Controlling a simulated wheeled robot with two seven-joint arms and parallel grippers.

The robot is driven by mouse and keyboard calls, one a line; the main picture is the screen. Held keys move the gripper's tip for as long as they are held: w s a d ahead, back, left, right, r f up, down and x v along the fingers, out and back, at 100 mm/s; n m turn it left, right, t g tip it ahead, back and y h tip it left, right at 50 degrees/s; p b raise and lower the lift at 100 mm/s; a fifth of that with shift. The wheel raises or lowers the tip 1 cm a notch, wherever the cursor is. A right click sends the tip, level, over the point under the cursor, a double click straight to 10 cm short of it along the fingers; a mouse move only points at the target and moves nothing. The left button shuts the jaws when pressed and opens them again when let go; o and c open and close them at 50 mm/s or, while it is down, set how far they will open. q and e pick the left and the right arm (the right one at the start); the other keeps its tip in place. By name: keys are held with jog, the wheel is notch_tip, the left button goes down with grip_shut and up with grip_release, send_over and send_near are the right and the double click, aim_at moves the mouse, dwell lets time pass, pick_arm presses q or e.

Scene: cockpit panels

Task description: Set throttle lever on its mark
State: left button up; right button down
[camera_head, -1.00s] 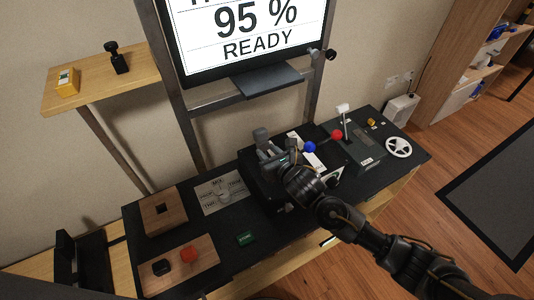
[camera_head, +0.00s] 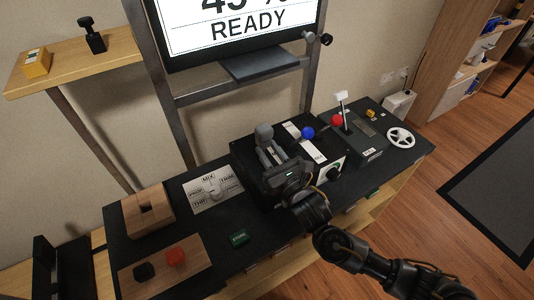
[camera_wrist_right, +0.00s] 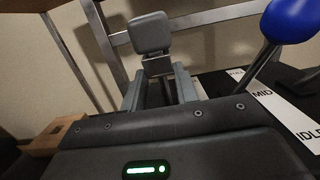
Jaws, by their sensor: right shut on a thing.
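The throttle lever's grey squarish handle (camera_head: 264,132) stands on the black console box; it also shows in the right wrist view (camera_wrist_right: 152,36). My right gripper (camera_head: 272,154) is shut on this lever, with the handle top showing beyond its fingers (camera_wrist_right: 161,90). The lever's lower part is hidden by the gripper. A white scale strip (camera_wrist_right: 284,107) with the words MID and IDLE lies to the right of the lever. The screen (camera_head: 240,30) reads READY below a percentage cut off by the picture's top edge. My left gripper is not in view.
A blue-knobbed lever (camera_head: 307,132) stands close right of my right gripper, and a red knob (camera_head: 337,119) is beyond it. A white wheel (camera_head: 400,138) is at the right end. A wooden block (camera_head: 148,210) and label plate (camera_head: 212,193) lie left of the box.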

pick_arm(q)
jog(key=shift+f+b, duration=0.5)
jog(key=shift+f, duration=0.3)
